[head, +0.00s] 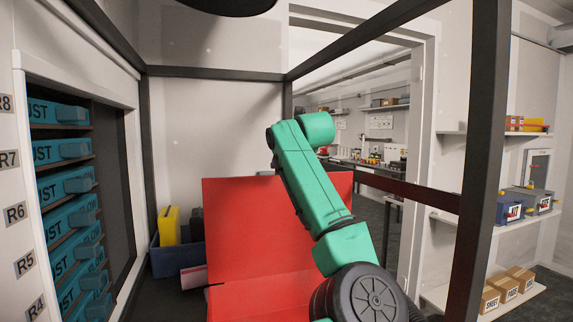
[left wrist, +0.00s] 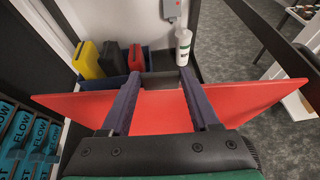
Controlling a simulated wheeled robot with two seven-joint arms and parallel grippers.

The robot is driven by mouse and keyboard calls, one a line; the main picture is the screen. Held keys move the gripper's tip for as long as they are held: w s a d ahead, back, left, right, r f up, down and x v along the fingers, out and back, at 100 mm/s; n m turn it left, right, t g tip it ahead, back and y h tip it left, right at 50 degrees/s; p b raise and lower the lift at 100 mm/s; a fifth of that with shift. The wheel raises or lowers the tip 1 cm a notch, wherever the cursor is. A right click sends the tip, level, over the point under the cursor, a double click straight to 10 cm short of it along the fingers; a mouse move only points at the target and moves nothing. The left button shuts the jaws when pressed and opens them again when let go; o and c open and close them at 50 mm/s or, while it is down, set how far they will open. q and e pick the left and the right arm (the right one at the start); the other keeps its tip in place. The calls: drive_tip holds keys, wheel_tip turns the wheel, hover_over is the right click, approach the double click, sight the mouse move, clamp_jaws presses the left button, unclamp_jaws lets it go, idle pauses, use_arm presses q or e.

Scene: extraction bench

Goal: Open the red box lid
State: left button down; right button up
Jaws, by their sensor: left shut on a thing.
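The red box (head: 245,305) is at the bottom middle of the head view, its lower part cut off by the frame. Its red lid (head: 240,225) stands raised at a steep tilt behind it, partly covered by my green arm. In the left wrist view the lid (left wrist: 70,106) spans the picture as a wide red panel. My left gripper (left wrist: 160,76) is at the lid's far edge, its two dark fingers apart with a grey piece between them, shut on the lid. The gripper itself is hidden in the head view. My right gripper is not in view.
A blue bin (head: 180,258) with yellow and black canisters stands behind the lid, and a white bottle (left wrist: 183,47) is beside it. Shelved blue boxes (head: 65,183) line the left. A dark frame post (head: 486,160) and shelves with cartons stand right.

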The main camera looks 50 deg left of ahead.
use_arm(q)
drive_tip(key=shift+r, duration=0.15)
drive_tip(key=shift+c, duration=0.6)
unclamp_jaws()
drive_tip(key=shift+s, duration=0.1)
drive_tip(key=shift+d, duration=0.1)
drive_tip(key=b+v, duration=0.4)
drive_tip(key=v, duration=1)
drive_tip(key=shift+d+r+b, duration=0.15)
drive_tip(key=shift+d+b, duration=0.1)
drive_tip(key=shift+b, duration=0.1)
